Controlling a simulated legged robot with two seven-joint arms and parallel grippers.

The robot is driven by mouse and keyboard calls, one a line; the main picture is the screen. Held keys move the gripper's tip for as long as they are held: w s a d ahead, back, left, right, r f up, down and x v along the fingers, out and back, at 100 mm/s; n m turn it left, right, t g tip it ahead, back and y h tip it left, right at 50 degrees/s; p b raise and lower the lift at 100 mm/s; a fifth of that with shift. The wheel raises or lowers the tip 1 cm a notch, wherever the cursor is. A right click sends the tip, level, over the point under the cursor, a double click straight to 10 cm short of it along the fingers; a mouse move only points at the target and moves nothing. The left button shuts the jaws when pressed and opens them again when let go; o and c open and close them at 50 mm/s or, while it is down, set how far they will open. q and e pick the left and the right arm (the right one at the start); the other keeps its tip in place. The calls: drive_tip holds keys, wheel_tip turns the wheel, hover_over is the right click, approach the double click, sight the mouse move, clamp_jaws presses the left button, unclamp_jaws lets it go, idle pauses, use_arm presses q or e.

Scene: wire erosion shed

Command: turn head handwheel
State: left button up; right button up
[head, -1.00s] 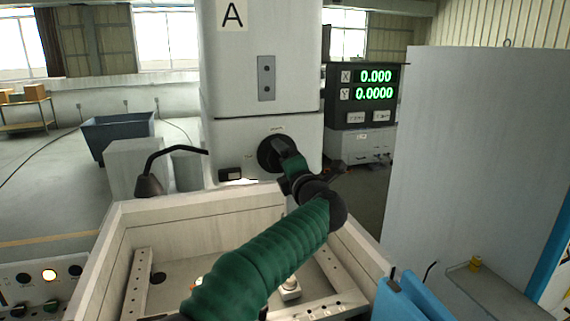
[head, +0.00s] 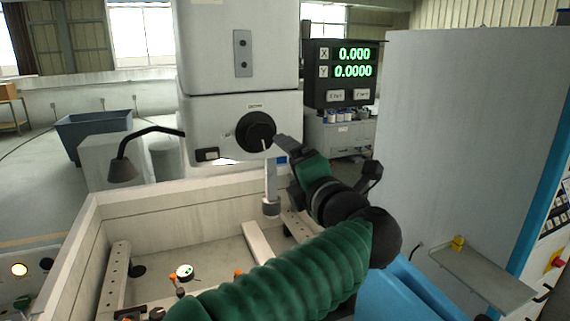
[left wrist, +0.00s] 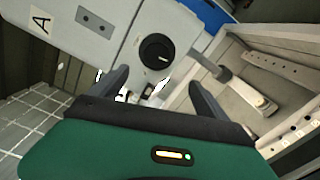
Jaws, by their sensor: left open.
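The head handwheel (head: 256,131) is a round black knob with a white mark, on the front of the pale machine head (head: 238,45). In the head view its mark points down and slightly right. It also shows in the left wrist view (left wrist: 156,50), beyond the fingers. My left gripper (head: 284,170) is just right of and below the handwheel, apart from it. In the left wrist view its two fingers (left wrist: 158,82) are spread with nothing between them. My right gripper is not in view.
Below the head is an open tank (head: 140,208) with rails and a vertical nozzle (head: 270,190). A black bent-neck lamp (head: 124,168) stands left of the head. A large grey panel (head: 460,130) stands at the right.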

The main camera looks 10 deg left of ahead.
sight(262, 139)
use_arm(q)
drive_tip(key=w+a+m+p, duration=0.3)
drive_tip(key=w+m+p, duration=0.2)
drive_tip(key=m+p, duration=0.2)
drive_tip(key=w+a+m+p, duration=0.4)
drive_tip(key=m+p, duration=0.3)
drive_tip(key=p, duration=0.1)
drive_tip(key=w+a+m+p, duration=0.3)
drive_tip(key=w+m+p, duration=0.2)
drive_tip(key=m+p, duration=0.2)
drive_tip(key=shift+w+a+r+m+p, duration=0.15)
drive_tip(key=shift+w+a+m+p, duration=0.15)
drive_tip(key=shift+w+m, duration=0.1)
drive_tip(key=shift+w+a, duration=0.2)
drive_tip(key=shift+w, duration=0.15)
drive_tip(key=c, duration=1.4)
